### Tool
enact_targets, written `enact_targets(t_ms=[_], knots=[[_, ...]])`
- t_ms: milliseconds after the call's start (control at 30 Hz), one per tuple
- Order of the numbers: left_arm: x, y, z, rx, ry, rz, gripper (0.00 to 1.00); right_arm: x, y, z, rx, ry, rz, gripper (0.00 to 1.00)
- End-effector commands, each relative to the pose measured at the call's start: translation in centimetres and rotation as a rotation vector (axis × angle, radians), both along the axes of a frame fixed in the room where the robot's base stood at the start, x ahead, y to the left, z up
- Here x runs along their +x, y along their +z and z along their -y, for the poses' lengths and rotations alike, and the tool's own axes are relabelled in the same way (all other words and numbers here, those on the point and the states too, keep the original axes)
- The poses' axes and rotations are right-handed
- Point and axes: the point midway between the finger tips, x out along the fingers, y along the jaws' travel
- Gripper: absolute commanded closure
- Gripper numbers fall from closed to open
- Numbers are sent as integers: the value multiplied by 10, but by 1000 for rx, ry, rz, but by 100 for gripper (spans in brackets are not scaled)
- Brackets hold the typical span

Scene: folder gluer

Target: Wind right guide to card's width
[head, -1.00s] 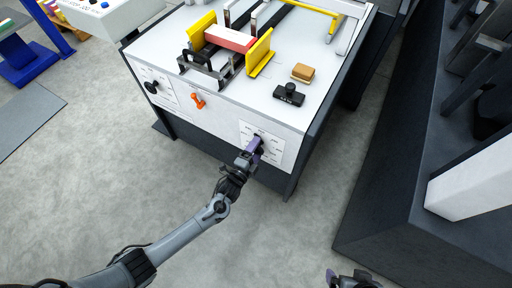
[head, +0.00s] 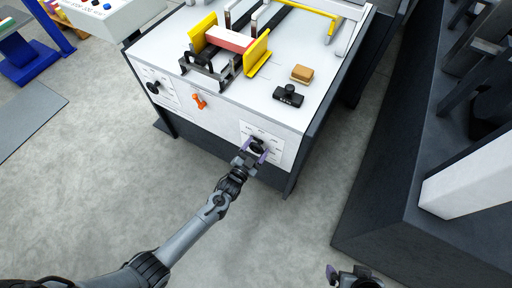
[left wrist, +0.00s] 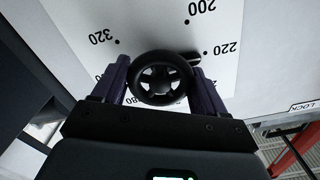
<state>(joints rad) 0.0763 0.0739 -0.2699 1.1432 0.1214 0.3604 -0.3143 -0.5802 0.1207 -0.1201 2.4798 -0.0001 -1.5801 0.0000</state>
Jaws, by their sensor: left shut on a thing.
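The right guide (head: 258,52) is a yellow upright plate on the machine top. It stands at the right end of the red and white card stack (head: 229,40); I cannot tell whether they touch. The yellow left guide (head: 203,30) stands at the other end. My left gripper (head: 257,150) is shut on the black handwheel (left wrist: 160,78) on the front panel, a purple finger on each side. The numbered dial (left wrist: 140,25) around it shows 200, 220 and 320; other marks are partly hidden. My right gripper (head: 350,278) is at the bottom edge, partly cut off.
An orange lever (head: 199,101) and another black knob (head: 153,87) are on the front panel. A tan block (head: 302,73) and a black device (head: 288,95) lie on the machine top. A dark machine (head: 400,190) stands at the right.

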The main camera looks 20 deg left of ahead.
Motion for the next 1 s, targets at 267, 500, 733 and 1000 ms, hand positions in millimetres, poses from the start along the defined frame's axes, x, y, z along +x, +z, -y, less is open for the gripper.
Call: enact_targets(t_ms=[267,500,733,1000], knots=[[0,2,0,-262,1,-38,58,0,7,-1,5,-4,0,0],[0,2,0,-484,1,-72,58,0,11,-1,5,-4,0,0],[0,1,0,-663,1,-99,58,0,14,0,2,-2,1,0],[0,1,-1,-796,-1,-119,58,0,16,1,-5,4,1,0]])
